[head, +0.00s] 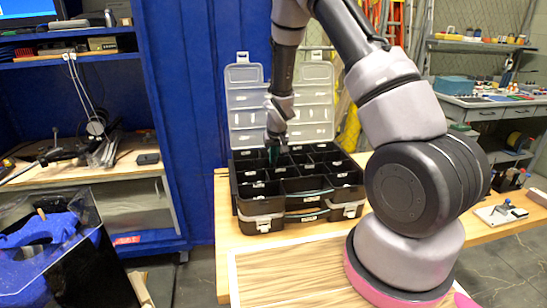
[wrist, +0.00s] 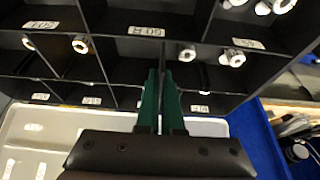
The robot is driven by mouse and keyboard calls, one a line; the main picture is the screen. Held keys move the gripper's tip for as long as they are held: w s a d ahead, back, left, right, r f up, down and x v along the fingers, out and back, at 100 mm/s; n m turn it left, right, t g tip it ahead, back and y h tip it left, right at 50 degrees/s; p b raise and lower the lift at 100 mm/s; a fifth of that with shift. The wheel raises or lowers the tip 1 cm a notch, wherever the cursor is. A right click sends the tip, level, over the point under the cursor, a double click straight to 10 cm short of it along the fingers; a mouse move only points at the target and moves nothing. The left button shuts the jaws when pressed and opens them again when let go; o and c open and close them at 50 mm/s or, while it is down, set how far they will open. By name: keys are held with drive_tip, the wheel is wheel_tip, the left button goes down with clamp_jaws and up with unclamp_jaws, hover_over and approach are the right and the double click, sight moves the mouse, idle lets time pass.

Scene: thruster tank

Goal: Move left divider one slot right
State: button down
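The black compartment box (head: 246,209) stands on the wooden table with its clear lid (head: 306,88) raised at the back. Thin black dividers split it into labelled cells. My gripper (head: 273,152) points down into the box's back part, left of its middle. In the wrist view, the two green fingers of my gripper (wrist: 161,72) are close together, with a narrow dark strip between them, in line with a black divider (wrist: 161,48). I cannot tell whether the fingers touch this divider or merely straddle it, nor whether it is the left divider.
Small pale fittings (wrist: 187,54) lie in several cells. A striped wood board (head: 285,270) lies in front of the box. Blue shelving (head: 185,120) stands behind on the left, and a black bin (head: 105,255) stands at lower left.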

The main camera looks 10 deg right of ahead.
sight(273, 164)
drive_tip(key=shift+f, duration=0.2)
drive_tip(key=shift+f, duration=0.5)
drive_tip(key=shift+f, duration=0.25)
idle(0.3)
drive_tip(key=shift+f, duration=0.45)
drive_tip(key=shift+f, duration=0.25)
drive_tip(key=shift+f, duration=0.4)
idle(0.3)
drive_tip(key=c, duration=1)
unclamp_jaws()
